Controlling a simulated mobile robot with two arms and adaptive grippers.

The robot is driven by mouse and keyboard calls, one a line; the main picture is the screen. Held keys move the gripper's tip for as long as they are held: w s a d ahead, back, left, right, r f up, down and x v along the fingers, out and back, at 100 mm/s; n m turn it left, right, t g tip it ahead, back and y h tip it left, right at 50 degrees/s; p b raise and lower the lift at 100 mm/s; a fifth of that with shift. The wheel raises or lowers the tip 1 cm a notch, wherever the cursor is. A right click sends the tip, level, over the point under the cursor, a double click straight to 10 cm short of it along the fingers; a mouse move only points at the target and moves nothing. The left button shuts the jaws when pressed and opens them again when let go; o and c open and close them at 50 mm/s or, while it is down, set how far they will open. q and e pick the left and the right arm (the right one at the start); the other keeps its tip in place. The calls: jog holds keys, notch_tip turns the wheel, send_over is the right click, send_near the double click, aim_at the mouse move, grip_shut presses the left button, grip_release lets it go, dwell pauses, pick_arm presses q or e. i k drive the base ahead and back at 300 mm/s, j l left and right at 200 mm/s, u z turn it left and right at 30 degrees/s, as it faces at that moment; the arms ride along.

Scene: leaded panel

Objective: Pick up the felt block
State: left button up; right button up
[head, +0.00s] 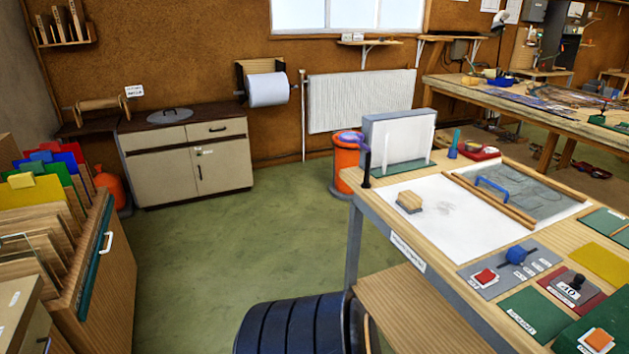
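A small block (409,202) with a tan top and a darker grey underside lies on the white sheet (440,229) at the left part of the workbench. It looks like the felt block. It stands clear of the things around it, and nothing covers it. Neither of my grippers is in view.
The bench (462,297) also bears a wooden-framed grey panel with a blue handle (492,184), an upright white-faced stand (398,143) and several coloured mats with small tools. An orange bin (346,160) stands behind the bench. The green floor (235,240) to its left is open.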

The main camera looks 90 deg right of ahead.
aim_at(411, 203)
jog(key=z, duration=3.4)
